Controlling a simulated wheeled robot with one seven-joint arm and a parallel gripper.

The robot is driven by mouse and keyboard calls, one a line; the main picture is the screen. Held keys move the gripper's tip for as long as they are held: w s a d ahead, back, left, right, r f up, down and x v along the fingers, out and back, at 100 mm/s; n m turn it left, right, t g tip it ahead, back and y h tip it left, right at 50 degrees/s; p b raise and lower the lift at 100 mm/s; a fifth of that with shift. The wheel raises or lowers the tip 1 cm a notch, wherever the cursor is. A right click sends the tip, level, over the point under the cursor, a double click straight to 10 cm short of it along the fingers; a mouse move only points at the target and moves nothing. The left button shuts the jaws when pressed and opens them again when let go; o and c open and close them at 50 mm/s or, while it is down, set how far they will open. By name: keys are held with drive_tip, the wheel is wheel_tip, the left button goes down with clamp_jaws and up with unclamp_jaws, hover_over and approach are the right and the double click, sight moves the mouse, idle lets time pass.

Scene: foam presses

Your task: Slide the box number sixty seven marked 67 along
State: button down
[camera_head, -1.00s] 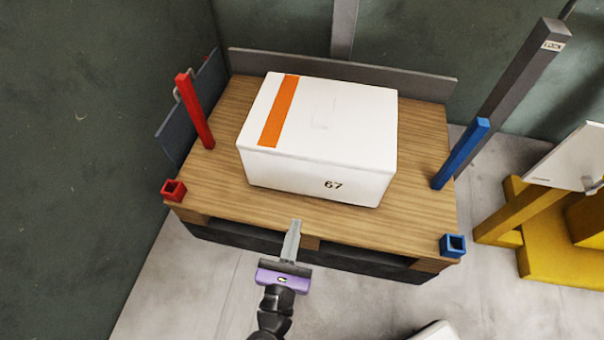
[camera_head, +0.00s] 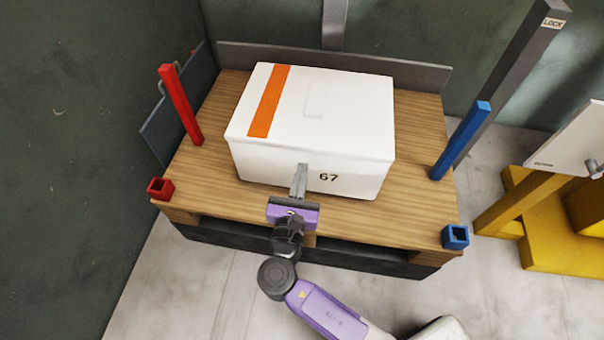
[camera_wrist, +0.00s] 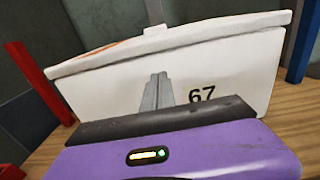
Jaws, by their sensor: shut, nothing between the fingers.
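The white box marked 67 (camera_head: 345,177) sits on a wooden pallet top (camera_head: 420,215), with an orange stripe across the left of its lid. My gripper (camera_head: 302,167) is shut and empty. Its fingertips are at the box's front face, just left of the number; whether they touch it I cannot tell. In the wrist view the box (camera_wrist: 245,70) fills the middle, with the 67 right of the closed fingers (camera_wrist: 156,78). The fingers hide a small part of the front face.
A red post (camera_head: 180,104) and red socket (camera_head: 160,189) are at the left; a blue post (camera_head: 461,140) and blue socket (camera_head: 455,237) at the right. A grey rail (camera_head: 400,73) runs behind the box. Bare wood shows around the box. A yellow stand (camera_head: 540,205) is far right.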

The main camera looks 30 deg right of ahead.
drive_tip(key=shift+w+d, duration=0.25)
drive_tip(key=shift+w, duration=0.05)
drive_tip(key=b+x, duration=0.3)
drive_tip(key=x, duration=1.9)
drive_tip(key=shift+w+d, duration=0.2)
drive_tip(key=shift+w, duration=0.05)
drive_tip(key=p+v, duration=0.5)
drive_tip(key=v, duration=0.9)
